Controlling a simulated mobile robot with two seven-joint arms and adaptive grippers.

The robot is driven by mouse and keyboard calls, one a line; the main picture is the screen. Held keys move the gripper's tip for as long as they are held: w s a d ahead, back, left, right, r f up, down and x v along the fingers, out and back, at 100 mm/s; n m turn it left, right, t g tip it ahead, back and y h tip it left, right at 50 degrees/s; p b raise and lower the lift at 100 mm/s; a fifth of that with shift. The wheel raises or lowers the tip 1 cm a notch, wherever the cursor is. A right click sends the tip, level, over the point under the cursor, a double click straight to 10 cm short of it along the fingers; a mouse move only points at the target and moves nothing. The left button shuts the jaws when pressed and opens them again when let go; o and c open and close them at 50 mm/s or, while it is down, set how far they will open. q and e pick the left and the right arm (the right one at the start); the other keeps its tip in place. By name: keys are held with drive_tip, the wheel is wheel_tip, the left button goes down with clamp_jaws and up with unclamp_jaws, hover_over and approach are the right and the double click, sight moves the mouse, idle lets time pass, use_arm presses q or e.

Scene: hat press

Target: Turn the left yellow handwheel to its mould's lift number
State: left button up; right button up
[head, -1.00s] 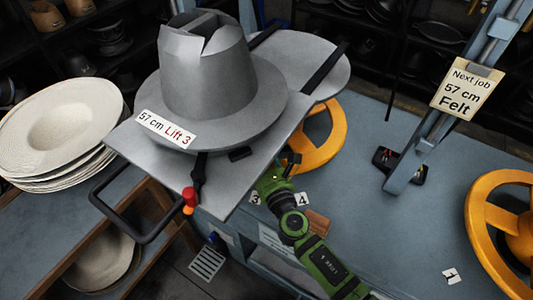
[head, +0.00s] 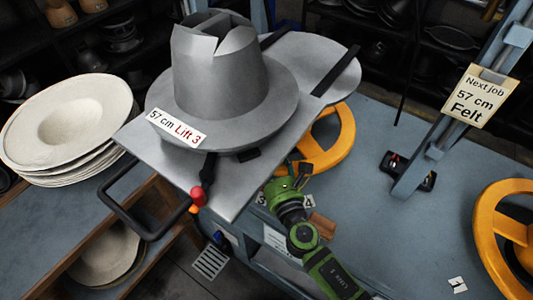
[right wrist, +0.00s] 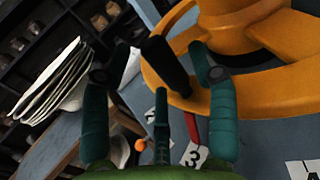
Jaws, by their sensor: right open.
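The left yellow handwheel (head: 338,140) lies flat on the blue bench, partly hidden under the grey mould plate. The mould (head: 222,85) is a grey hat shape, and its label (head: 177,129) reads "57 cm Lift 3". My right gripper (head: 292,172) is at the wheel's near edge. In the right wrist view the wheel (right wrist: 255,35) fills the upper right, and its black upright handle (right wrist: 166,65) stands between the open fingers of the gripper (right wrist: 168,72). Contact cannot be told. A red pointer (right wrist: 192,128) is just by card "3" (right wrist: 195,155). My left gripper is not in view.
A second yellow handwheel (head: 487,230) is at the right. A blue post bears a "57 cm Felt" card (head: 480,95). A black loop handle (head: 125,212) and red-orange knob (head: 198,197) stick out near the plate. Cream hats (head: 70,120) are stacked at the left.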

drive_tip(key=v, duration=1)
drive_tip(key=shift+a, duration=0.1)
